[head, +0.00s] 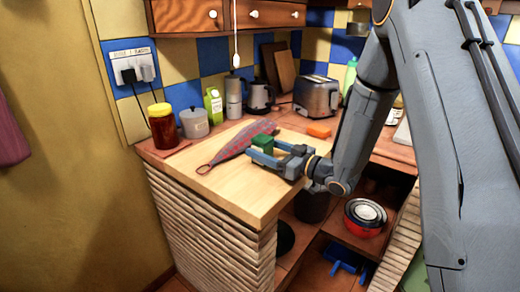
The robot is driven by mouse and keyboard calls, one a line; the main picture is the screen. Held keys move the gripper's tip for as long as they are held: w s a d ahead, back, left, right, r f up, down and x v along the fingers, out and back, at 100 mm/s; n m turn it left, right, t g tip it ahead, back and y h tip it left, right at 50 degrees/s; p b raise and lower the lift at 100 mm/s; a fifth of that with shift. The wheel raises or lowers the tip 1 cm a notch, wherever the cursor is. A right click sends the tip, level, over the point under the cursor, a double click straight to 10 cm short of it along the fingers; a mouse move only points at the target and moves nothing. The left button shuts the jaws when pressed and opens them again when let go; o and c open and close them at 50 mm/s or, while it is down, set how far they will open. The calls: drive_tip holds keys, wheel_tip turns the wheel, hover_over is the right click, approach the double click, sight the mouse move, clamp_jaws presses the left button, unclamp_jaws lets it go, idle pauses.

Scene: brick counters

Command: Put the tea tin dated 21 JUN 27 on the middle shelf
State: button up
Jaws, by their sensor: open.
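A small dark green box (262,142), which may be a tea tin, stands on the pale wooden worktop (240,195). No date on it can be read. My gripper (264,150) is low over the worktop with its jaws apart, pointing left. Its fingertips are right at the green box, and the near finger hides the box's lower part. I cannot tell whether the fingers touch it. Open shelving shows under the counter, with a shelf (340,228) that holds stacked bowls. I cannot tell which shelf is the middle one.
An orange block (319,131) lies to the right. A jar (162,125), grey canister (194,123), kettle (259,97) and toaster (316,98) line the back. The worktop's front left is clear.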

drive_tip(key=shift+w+a, duration=0.3)
drive_tip(key=c, duration=1.3)
drive_tip(key=shift+r, duration=0.1)
